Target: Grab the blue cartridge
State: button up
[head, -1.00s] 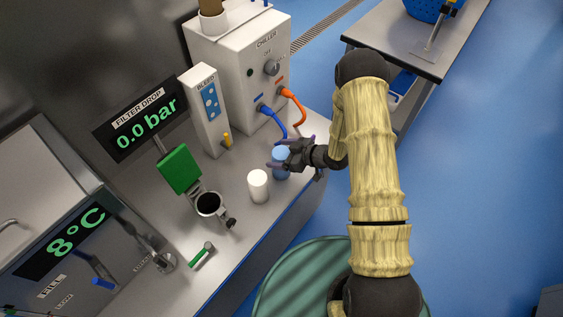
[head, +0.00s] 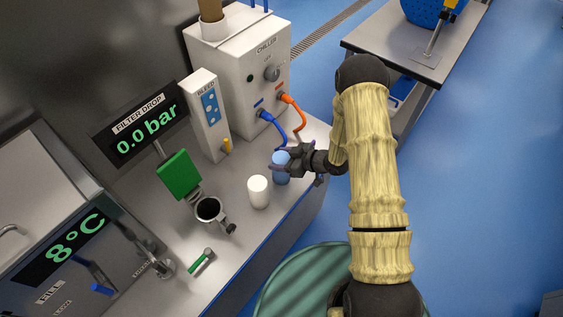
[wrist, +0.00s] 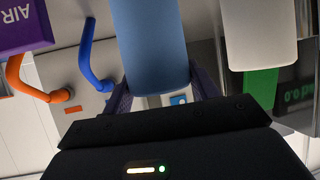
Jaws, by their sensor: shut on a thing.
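The blue cartridge (head: 281,174) is a small upright cylinder on the grey bench, right of a white cartridge (head: 258,192). My gripper (head: 283,166) reaches in from the right and is shut on the blue cartridge, its fingers on either side of the upper body. In the wrist view the blue cartridge (wrist: 152,45) fills the space between the purple-grey fingers, and the white cartridge (wrist: 259,35) stands beside it, apart. I cannot tell whether the blue cartridge's base still touches the bench.
A chiller (head: 238,65) with blue and orange hoses stands behind. The bleed box (head: 207,117) and an open black-lined filter cup (head: 209,209) with a raised green lid (head: 179,176) are to the left. A green-handled valve (head: 202,261) lies near the bench's front edge.

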notch_tip(320, 180, up, 10)
jog(key=shift+f+b, duration=0.1)
jog(key=shift+b, duration=0.95)
jog(key=shift+d, duration=0.1)
